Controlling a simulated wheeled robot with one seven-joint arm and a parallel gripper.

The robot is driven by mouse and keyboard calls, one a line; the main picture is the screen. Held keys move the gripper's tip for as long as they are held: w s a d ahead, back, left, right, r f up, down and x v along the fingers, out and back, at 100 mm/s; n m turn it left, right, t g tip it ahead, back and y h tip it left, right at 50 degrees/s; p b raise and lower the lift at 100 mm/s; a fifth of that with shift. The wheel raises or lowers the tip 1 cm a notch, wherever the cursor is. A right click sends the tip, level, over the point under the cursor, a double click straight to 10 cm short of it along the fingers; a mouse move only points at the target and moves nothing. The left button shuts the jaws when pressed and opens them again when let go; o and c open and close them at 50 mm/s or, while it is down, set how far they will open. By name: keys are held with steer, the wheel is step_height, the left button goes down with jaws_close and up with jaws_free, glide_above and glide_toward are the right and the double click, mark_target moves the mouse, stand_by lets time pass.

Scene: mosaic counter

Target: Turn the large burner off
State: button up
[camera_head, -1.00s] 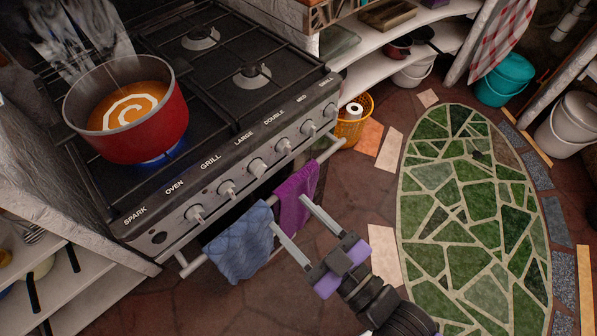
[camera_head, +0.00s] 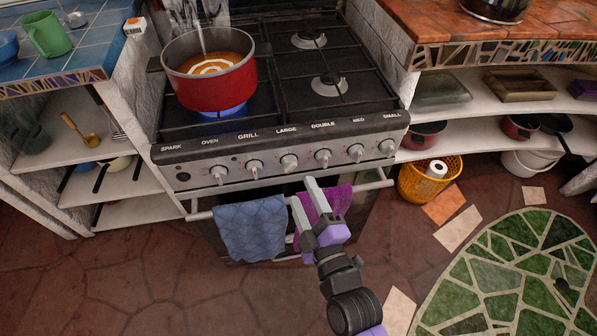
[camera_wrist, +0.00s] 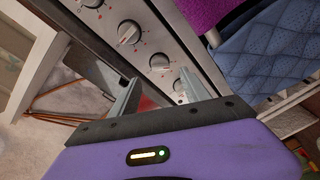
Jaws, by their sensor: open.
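The stove's front panel (camera_head: 270,188) has a row of labelled knobs. The large burner knob (camera_head: 289,162) sits under the word LARGE, between the grill knob (camera_head: 254,169) and the double knob (camera_head: 323,157). A blue flame (camera_head: 225,111) shows under the red pot (camera_head: 212,85) at the front left. My gripper (camera_head: 302,189) is open and empty, with its fingers pointing up at the panel just below and right of the large knob. In the wrist view several knobs show beyond my fingertips (camera_wrist: 160,79); their labels are out of sight.
A blue towel (camera_head: 250,230) and a purple towel (camera_head: 335,203) hang on the oven rail (camera_head: 375,184) close to my fingers. A yellow basket (camera_head: 430,185) stands on the floor to the right. Open shelves flank the stove. The tiled floor at the front left is clear.

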mark_target(290, 165)
steer(key=x, duration=0.7)
steer(key=shift+w+a+p, duration=0.1)
steer(key=shift+w+p, duration=0.1)
steer(key=shift+p, duration=0.2)
jaws_close()
